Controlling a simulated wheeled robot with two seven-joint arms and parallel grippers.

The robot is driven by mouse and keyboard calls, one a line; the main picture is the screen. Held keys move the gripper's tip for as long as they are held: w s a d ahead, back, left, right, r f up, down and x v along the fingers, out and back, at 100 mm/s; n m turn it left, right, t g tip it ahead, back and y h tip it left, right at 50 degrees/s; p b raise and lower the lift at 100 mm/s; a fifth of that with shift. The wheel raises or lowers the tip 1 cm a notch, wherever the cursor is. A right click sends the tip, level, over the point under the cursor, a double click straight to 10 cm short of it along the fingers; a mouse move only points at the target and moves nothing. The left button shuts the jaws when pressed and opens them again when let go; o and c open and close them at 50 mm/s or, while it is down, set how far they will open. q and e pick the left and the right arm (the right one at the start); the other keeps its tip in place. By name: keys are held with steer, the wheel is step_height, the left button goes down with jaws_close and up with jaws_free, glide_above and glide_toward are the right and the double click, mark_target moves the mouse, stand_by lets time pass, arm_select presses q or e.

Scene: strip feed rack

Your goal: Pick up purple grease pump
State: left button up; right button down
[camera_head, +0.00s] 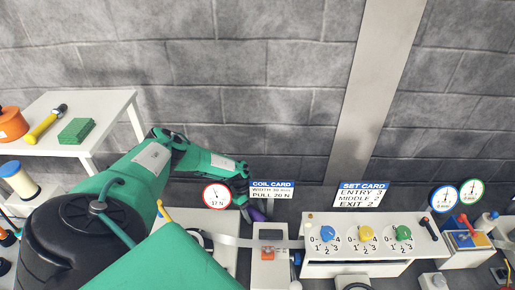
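My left arm reaches in from the left, and its gripper (246,194) is beside the coil card, above the bench. My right gripper is not in view.
A coil card (271,190) and a round dial (216,196) stand close to the gripper. A white panel with blue, yellow and green knobs (363,233) is to the right. A white side table (99,132) holds a yellow-handled tool (42,128) and a green block (76,131).

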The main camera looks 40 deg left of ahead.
arm_select(q)
steer(key=c, duration=1.1)
steer(key=shift+r, duration=0.1)
